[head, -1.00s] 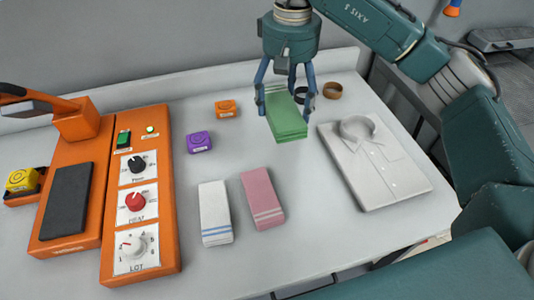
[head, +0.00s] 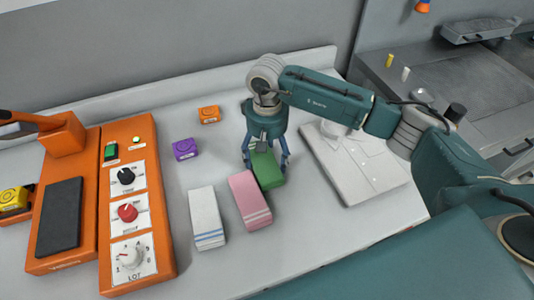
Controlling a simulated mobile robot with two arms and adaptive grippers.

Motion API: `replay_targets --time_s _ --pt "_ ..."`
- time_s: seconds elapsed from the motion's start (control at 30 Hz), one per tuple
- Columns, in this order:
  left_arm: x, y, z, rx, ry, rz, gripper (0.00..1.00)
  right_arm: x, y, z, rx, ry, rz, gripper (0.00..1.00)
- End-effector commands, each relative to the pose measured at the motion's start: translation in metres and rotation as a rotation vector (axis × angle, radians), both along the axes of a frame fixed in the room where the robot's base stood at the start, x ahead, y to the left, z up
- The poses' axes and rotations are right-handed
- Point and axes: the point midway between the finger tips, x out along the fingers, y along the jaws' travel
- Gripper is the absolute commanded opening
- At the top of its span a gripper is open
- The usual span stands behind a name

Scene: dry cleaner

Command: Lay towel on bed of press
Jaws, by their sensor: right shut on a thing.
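My right gripper (head: 265,161) is shut on a folded green towel (head: 268,172), with fingers on both sides of it. The green towel is close beside a folded pink towel (head: 248,194); I cannot tell whether it rests on the table. A folded white towel (head: 205,215) with blue stripes lies left of the pink one. The orange press (head: 66,135) stands at the left, its arm raised above the dark flat bed (head: 59,212), which is bare. My left gripper is not in view.
An orange control panel (head: 115,275) with knobs stands between press and towels. A folded white shirt (head: 375,183) lies right, partly behind my arm. Table is clear between panel and white towel.

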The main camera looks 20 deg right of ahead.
Motion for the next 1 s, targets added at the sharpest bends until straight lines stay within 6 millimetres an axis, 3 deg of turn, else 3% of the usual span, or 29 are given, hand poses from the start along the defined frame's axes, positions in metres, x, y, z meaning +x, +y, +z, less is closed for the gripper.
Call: replay_targets --time_s 0.4,0.43,0.5,0.9,1.0 --pt "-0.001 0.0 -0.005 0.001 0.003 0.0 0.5 0.0 0.0 -0.007 0.0 -0.002 0.001 0.47" --pt "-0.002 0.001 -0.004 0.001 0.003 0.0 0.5 0.0 0.0 -0.006 0.0 -0.002 0.001 0.77" --pt "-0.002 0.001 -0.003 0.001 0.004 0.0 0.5 0.0 0.0 -0.005 0.0 -0.001 0.001 0.91" --pt "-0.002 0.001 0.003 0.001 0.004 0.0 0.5 0.0 0.0 0.0 0.0 -0.001 0.0 0.92" --pt "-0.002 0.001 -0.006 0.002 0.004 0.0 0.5 0.002 0.0 0.008 0.0 -0.006 0.001 0.92"
